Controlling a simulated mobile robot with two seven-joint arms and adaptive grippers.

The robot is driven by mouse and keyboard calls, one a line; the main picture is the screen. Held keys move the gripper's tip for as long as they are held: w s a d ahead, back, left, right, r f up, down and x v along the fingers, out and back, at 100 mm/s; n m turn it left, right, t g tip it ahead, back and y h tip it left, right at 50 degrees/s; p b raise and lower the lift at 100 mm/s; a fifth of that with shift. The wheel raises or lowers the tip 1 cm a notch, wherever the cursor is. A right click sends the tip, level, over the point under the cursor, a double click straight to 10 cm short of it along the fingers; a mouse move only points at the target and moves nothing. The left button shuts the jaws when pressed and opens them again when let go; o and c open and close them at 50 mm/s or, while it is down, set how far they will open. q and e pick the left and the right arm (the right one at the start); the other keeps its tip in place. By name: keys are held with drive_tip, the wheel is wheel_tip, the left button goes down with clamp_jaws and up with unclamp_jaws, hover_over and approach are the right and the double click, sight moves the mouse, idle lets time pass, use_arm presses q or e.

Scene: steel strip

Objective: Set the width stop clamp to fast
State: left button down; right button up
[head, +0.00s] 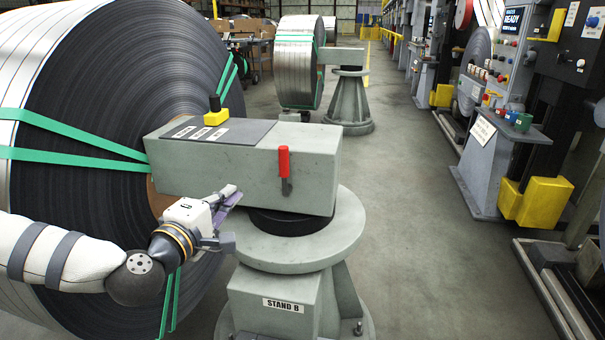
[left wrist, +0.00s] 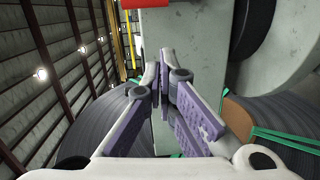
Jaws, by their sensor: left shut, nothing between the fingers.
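A red lever handle (head: 284,162) stands upright on a dark pivot on the side of the grey-green arm block of Stand B (head: 250,170). Part of a red piece, seemingly this handle, shows at the top edge of the left wrist view (left wrist: 145,3). I cannot tell which control is the clamp. My left gripper (head: 235,195) is left of and below the red handle, apart from it. Its purple fingers (left wrist: 161,68) are together and empty. My right gripper is not in view.
A large steel strip coil (head: 130,70) with green straps fills the left, close to my left arm. Another coil stand is behind. Control panels (head: 495,125) line the right; the floor between is clear.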

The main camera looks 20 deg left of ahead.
sight(284, 174)
use_arm(q)
drive_tip(key=shift+w+a+r+n+t+y, duration=0.15)
drive_tip(key=shift+a+r+n+t+y, duration=0.15)
drive_tip(key=shift+r, duration=0.2)
drive_tip(key=shift+w+a+r+n+t+y, duration=0.1)
drive_tip(key=shift+a+r+n, duration=0.1)
drive_tip(key=shift+a+r, duration=0.2)
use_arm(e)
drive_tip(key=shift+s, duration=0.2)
use_arm(q)
drive_tip(key=w+d+b, duration=0.2)
drive_tip(key=w, duration=0.9)
drive_tip(key=shift+w+b, duration=0.2)
drive_tip(key=shift+b, duration=0.1)
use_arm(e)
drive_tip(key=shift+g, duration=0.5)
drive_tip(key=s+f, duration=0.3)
use_arm(q)
drive_tip(key=shift+w+d, duration=0.1)
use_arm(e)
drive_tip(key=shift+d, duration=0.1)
